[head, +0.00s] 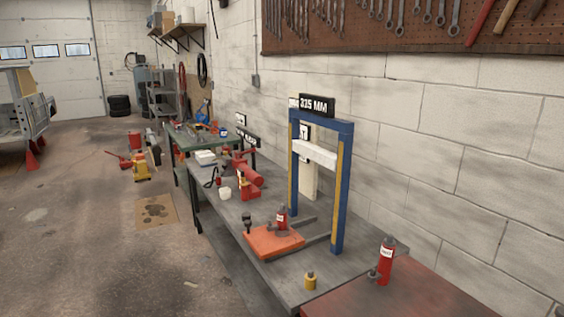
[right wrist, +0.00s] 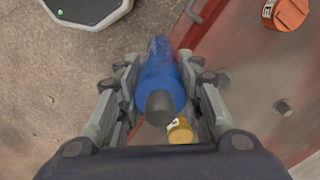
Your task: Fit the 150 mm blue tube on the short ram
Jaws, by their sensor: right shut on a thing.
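In the right wrist view my right gripper (right wrist: 160,112) is shut on a blue tube (right wrist: 160,72), its fingers on both sides. A dark grey round end shows at the tube's near end. The head view shows neither gripper nor the tube. There, a shorter red ram (head: 281,219) with a white label stands upright on the orange base plate (head: 262,243) by the blue frame. A taller red ram (head: 384,266) with a white label and grey top stands on the red bench top at the right. The ram labels are too small to read.
The blue press frame (head: 341,190) stands on the grey bench (head: 265,271), with a white crossbar (head: 315,153) and a "315 MM" sign (head: 317,105). A small yellow cylinder (head: 310,281) stands near the bench's front end. The floor at left is clear nearby.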

